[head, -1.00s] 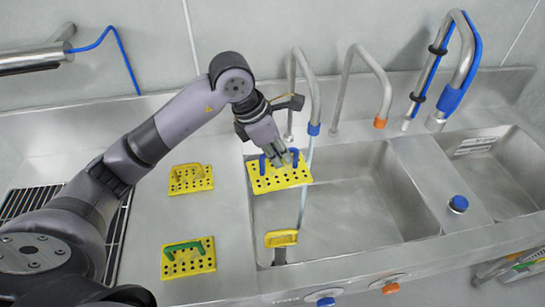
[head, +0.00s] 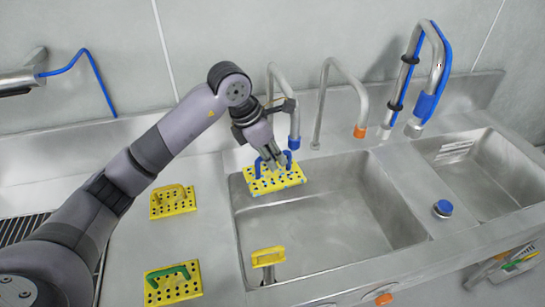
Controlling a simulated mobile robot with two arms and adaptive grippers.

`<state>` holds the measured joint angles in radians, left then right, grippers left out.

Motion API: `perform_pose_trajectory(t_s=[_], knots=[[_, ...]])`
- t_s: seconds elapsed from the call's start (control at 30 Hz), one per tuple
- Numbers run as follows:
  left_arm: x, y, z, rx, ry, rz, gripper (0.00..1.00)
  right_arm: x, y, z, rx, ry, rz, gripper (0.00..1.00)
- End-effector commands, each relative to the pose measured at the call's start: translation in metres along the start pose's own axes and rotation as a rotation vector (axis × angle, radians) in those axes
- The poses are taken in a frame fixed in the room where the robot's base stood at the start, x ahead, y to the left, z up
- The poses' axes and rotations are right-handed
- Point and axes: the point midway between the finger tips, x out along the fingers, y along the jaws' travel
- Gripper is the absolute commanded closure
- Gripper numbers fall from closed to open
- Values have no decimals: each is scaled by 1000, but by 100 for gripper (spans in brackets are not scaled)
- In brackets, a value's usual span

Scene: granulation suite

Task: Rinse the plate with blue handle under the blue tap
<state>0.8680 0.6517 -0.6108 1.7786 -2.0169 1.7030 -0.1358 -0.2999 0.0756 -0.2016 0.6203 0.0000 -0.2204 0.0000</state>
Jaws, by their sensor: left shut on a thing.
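The plate with blue handle (head: 287,182) is a yellow perforated plate over the back left part of the sink basin. My left gripper (head: 275,162) is shut on its blue handle and holds it raised above the basin floor. The blue tap (head: 294,143) has a blue-tipped spout just above and behind the plate's right part. Pale bluish patches show on the plate's top. No clear water stream shows below the plate. My right gripper is not in view.
A yellow-handled plate (head: 173,203) and a green-handled plate (head: 173,287) lie on the counter at left. A yellow piece (head: 268,257) stands at the basin's front left. An orange-tipped tap (head: 360,131) and a blue-hosed sprayer (head: 427,100) stand behind. The basin's right side (head: 370,215) is clear.

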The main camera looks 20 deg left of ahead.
Motion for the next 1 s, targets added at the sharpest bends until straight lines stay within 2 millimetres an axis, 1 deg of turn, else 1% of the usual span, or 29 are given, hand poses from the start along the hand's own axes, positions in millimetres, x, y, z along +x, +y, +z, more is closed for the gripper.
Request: perform_pose_trajectory(t_s=[0.33, 0.73, 1.0], knots=[[-1, 0, 1, 0, -3, 1, 100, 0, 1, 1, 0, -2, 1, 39], [2, -8, 8, 1, -3, 2, 100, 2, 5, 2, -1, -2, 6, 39], [2, -8, 8, 0, -3, 2, 100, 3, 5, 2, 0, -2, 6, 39]])
